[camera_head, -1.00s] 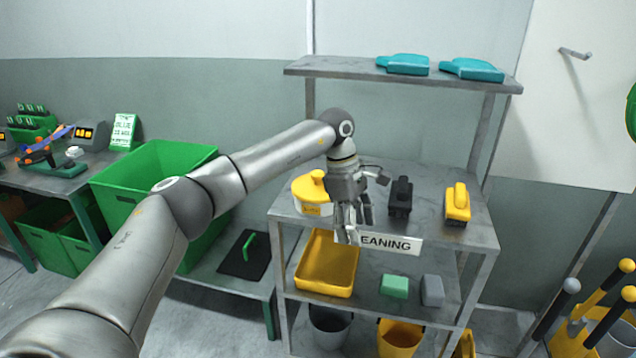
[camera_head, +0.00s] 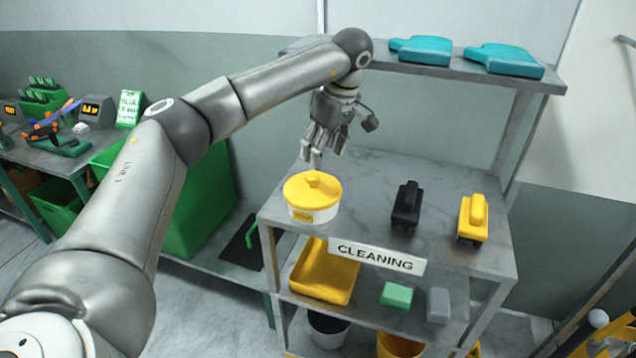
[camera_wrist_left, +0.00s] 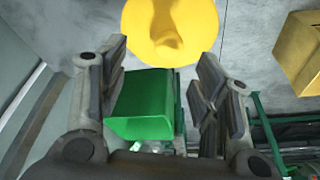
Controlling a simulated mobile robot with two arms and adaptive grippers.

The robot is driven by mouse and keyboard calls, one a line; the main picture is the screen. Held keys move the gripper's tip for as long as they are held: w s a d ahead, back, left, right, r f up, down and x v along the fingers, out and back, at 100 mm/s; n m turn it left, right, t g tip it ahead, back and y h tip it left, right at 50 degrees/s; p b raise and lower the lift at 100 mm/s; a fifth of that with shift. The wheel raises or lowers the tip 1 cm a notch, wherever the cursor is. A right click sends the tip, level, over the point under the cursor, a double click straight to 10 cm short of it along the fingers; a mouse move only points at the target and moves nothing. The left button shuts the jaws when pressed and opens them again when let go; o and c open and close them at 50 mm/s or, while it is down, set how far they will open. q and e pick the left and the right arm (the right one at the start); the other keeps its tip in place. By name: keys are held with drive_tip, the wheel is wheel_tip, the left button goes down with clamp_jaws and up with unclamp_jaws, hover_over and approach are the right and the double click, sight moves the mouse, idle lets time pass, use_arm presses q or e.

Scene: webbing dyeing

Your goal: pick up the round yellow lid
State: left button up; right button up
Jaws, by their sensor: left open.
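The round yellow lid (camera_head: 312,188) with a knob on top sits on a white tub (camera_head: 314,213) at the left of the shelf unit's middle shelf. My left gripper (camera_head: 314,157) is open and empty, above and apart from the lid, with its fingers pointing down. In the left wrist view the lid (camera_wrist_left: 170,30) shows at the top centre, beyond the open fingers of my left gripper (camera_wrist_left: 160,100). My right gripper is not in view.
A black brush (camera_head: 406,206) and a yellow brush (camera_head: 472,217) stand to the right on the same shelf. An upper shelf (camera_head: 455,72) with teal items (camera_head: 420,49) overhangs behind. The shelf between tub and black brush is clear.

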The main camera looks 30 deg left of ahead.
sight(313, 175)
use_arm(q)
drive_tip(key=shift+s+a+f, duration=0.2)
drive_tip(key=shift+a+f, duration=0.05)
drive_tip(key=shift+f, duration=0.4)
drive_tip(key=shift+s+a+f, duration=0.15)
drive_tip(key=shift+a+f, duration=0.1)
drive_tip(key=shift+f, duration=0.35)
drive_tip(key=shift+f+p, duration=0.35)
drive_tip(key=shift+p, duration=0.15)
drive_tip(key=x, duration=0.1)
drive_tip(key=p+x, duration=0.1)
drive_tip(key=x, duration=0.1)
drive_tip(key=shift+s+a+f+p, duration=0.15)
drive_tip(key=shift+s+f+p, duration=0.05)
drive_tip(key=shift+f+p, duration=0.1)
drive_tip(key=shift+a+f, duration=0.15)
drive_tip(key=shift+f, duration=0.35)
drive_tip(key=shift+w, duration=0.1)
drive_tip(key=c, duration=1.1)
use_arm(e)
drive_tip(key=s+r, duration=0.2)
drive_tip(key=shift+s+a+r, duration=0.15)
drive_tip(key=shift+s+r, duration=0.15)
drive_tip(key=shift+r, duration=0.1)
